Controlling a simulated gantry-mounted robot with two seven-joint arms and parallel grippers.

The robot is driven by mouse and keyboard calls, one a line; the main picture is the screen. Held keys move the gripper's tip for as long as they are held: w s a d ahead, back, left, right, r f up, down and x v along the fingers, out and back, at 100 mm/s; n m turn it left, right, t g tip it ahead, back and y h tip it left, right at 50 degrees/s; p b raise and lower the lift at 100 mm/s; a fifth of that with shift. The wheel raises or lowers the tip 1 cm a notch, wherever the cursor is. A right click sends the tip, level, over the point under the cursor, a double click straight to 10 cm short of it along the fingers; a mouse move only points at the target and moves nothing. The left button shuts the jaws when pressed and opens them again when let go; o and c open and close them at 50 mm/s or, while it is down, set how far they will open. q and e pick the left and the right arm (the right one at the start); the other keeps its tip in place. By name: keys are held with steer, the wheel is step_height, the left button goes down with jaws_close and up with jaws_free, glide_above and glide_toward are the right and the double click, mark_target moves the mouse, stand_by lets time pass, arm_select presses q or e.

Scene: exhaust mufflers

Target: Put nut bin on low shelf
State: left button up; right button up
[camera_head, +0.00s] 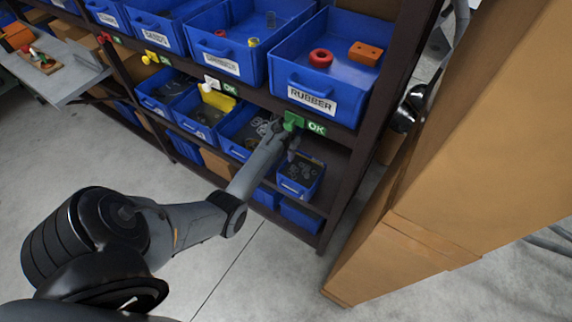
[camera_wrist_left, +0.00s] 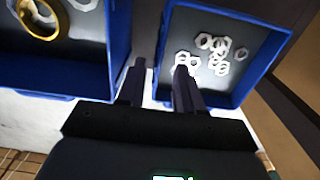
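The nut bin (camera_head: 289,187) is a small blue open bin on the lower shelf level at the right end of the rack. In the left wrist view the nut bin (camera_wrist_left: 237,99) holds several pale hex nuts. My left gripper (camera_wrist_left: 158,75) is at its left wall, with its dark fingers apart and seemingly on either side of that wall. Firm contact cannot be told. In the head view my left gripper (camera_head: 290,145) is small and partly lost against the dark shelf. My right gripper is not in view.
A blue bin of rings (camera_wrist_left: 60,88) stands close left of the nut bin. Above, a bin labelled RUBBER (camera_head: 312,100) sits on the upper shelf. More blue bins (camera_head: 300,215) sit below. Cardboard boxes (camera_head: 400,240) stand close at the right.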

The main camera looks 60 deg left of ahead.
arm_select(q)
steer(key=shift+s+d+r+m+y, duration=0.15)
steer(key=shift+s+d+m, duration=0.05)
steer(key=shift+m, duration=0.35)
steer(key=shift+s+d+r+m+y, duration=0.1)
steer(key=shift+s+d+m+y, duration=0.1)
steer(key=shift+m, duration=0.35)
steer(key=s+d+r+n+t, duration=0.1)
steer(key=s+d+r+n, duration=0.2)
steer(key=s+d+n, duration=0.3)
steer(key=s+d+r+n+t, duration=0.1)
steer(key=s+d+r+n, duration=0.2)
steer(key=d+n, duration=1.1)
steer(key=s+d+r+n+t, duration=0.1)
steer(key=s+d+r+n, duration=0.2)
steer(key=s+d+n, duration=0.7)
steer(key=d+n+h, duration=0.1)
steer(key=d, duration=0.1)
steer(key=shift+d+t, duration=0.3)
steer(key=shift+d, duration=0.1)
